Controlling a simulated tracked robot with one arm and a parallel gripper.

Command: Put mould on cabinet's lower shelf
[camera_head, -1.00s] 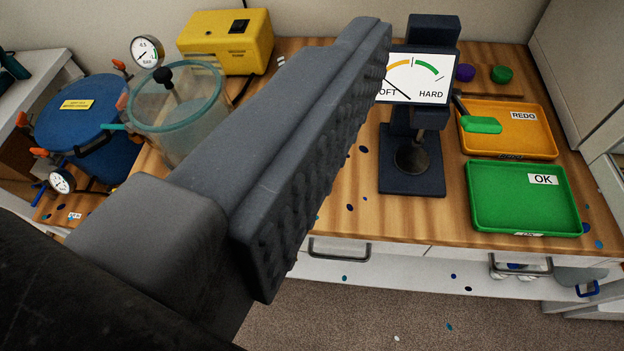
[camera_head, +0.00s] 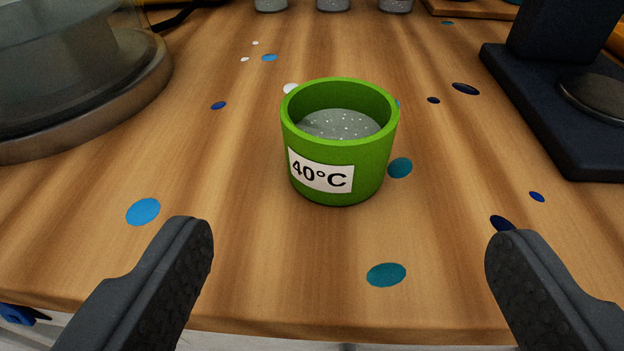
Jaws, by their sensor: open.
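A green round mould (camera_head: 345,170) stands upright on the wooden worktop, near the middle of the view. It carries a white label reading 40°C and holds a grey speckled fill below its rim. My gripper (camera_head: 350,255) is open and empty, with one dark finger at the lower left and one at the lower right. The mould is beyond the fingertips, between their lines, and not touched. The cabinet and its lower shelf are not recognisable in this view.
A clear vessel with a metal base (camera_head: 90,100) stands at the left. A dark tester stand (camera_head: 560,120) is at the right. Several small containers (camera_head: 333,5) stand at the back. The worktop (camera_head: 270,240) around the mould is bare except for flat coloured spots.

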